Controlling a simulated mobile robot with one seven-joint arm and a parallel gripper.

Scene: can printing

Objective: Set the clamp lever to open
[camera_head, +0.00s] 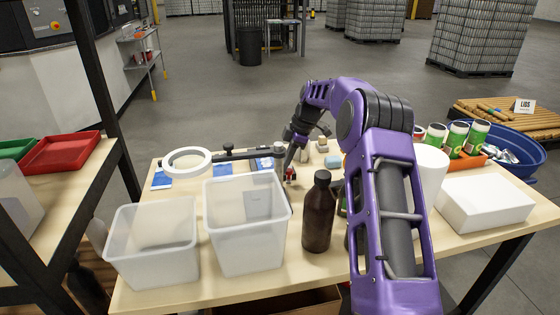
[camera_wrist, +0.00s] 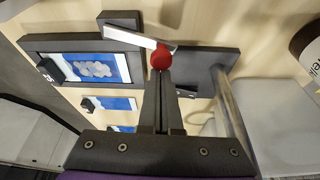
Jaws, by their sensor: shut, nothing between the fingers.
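The clamp lever (camera_wrist: 135,38) shows in the wrist view as a pale metal bar with a red ball knob (camera_wrist: 161,58) at its right end. It lies across a dark clamp block (camera_wrist: 120,18). My gripper (camera_wrist: 163,76) is shut and empty, its fingertips at or just beside the knob; I cannot tell if they touch it. In the head view, my gripper (camera_head: 291,163) reaches down over the table, with the small red knob (camera_head: 290,174) just below it. The clamp there is mostly hidden behind the arm and a bin.
Two translucent bins (camera_head: 245,195) stand at the table's front left, beside a brown bottle (camera_head: 318,218). A white ring (camera_head: 186,153) is behind them. A white box (camera_head: 484,207) and green cans (camera_head: 457,137) are to the right. A dark-framed blue card (camera_wrist: 90,68) lies left of my gripper.

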